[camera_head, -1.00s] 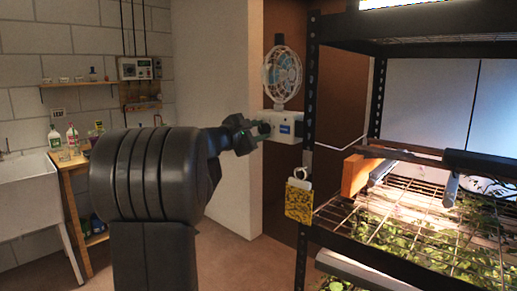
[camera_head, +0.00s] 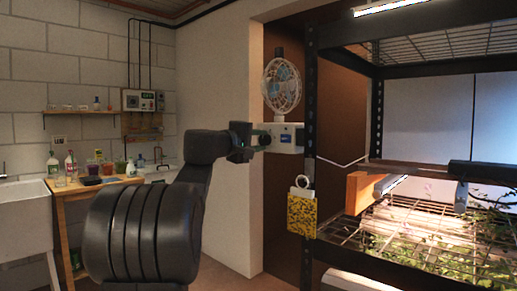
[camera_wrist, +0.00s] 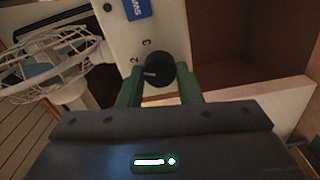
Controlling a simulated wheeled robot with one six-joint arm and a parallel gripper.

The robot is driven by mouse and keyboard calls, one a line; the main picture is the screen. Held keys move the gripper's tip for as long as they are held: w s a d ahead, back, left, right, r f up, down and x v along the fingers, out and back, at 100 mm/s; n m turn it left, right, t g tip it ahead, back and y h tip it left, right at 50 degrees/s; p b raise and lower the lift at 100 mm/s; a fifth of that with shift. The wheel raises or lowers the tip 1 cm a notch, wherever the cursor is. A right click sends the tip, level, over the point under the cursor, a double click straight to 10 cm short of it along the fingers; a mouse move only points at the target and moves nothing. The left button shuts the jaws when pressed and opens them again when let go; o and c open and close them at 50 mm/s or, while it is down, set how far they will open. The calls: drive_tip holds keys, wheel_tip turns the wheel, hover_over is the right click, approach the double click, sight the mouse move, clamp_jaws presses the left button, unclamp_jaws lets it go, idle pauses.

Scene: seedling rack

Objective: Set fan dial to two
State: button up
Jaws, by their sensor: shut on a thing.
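The white desk fan (camera_head: 282,85) stands on a white box-shaped base (camera_head: 290,135) beside the rack's near post. In the wrist view the fan's cage (camera_wrist: 50,62) is at left and the base's panel (camera_wrist: 118,42) carries printed marks, a "2" and what looks like a "3". The round black dial (camera_wrist: 160,72) sits on that panel. Its white pointer line points left, close beside the "2". My gripper (camera_wrist: 160,88) has its two green fingers on either side of the dial, shut on it. In the head view my gripper (camera_head: 258,142) meets the base's left side.
The black seedling rack (camera_head: 308,190) fills the right, with lit plants on wire shelves. A yellow speckled pouch (camera_head: 302,215) hangs on its post, close below the fan. A wooden table (camera_head: 85,190) with bottles and a white sink (camera_head: 22,215) stand at left.

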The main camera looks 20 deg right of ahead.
drive_tip(key=shift+m, duration=0.3)
drive_tip(key=o, duration=1)
drive_tip(key=shift+c, duration=0.2)
drive_tip(key=v, duration=1.3)
drive_tip(key=shift+s+a, duration=0.15)
drive_tip(key=shift+a, duration=0.2)
drive_tip(key=x, duration=1.3)
drive_tip(key=shift+d, duration=0.4)
